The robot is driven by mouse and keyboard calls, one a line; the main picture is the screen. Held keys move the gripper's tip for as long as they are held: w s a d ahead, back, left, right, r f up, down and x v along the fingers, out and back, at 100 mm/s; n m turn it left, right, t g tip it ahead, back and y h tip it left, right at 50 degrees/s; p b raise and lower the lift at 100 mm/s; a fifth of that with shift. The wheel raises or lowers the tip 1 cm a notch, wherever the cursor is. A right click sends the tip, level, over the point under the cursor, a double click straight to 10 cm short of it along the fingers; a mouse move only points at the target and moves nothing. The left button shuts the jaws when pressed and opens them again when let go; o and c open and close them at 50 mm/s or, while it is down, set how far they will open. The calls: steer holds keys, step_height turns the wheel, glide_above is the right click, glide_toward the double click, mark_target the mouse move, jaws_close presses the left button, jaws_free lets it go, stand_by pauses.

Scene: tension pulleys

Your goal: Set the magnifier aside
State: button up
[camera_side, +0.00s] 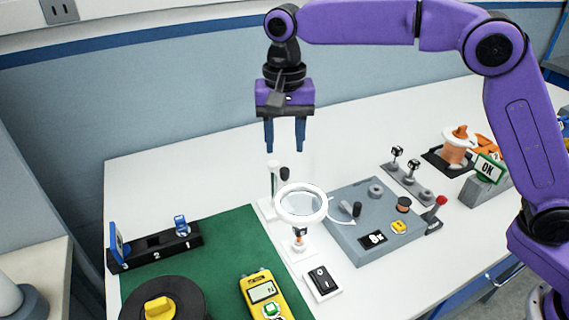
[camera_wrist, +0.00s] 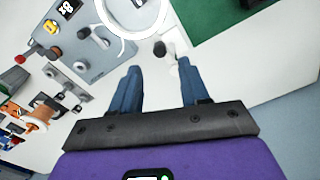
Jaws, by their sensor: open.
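The magnifier (camera_side: 301,218) has a round lens in a white ring. It is held level above the table by a stand with a dark knob (camera_side: 284,174). Its ring shows at the top of the wrist view (camera_wrist: 108,28), partly cut off by the frame edge. My gripper (camera_side: 286,149) is open and empty, pointing down in the air above and behind the magnifier. In the wrist view its two blue fingers (camera_wrist: 157,75) are spread apart, with the dark knob (camera_wrist: 159,48) just beyond and between them. The gripper touches nothing.
A grey panel (camera_side: 352,244) with a display and small parts stands right of the magnifier. A small part on a white base (camera_side: 299,249) sits below the lens, near a black switch (camera_side: 321,282). A green mat (camera_side: 222,250) lies left with a yellow meter (camera_side: 262,294). The back table is clear.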

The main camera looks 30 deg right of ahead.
mark_target(284, 169)
steer(key=shift+f, duration=3.2)
jaws_close()
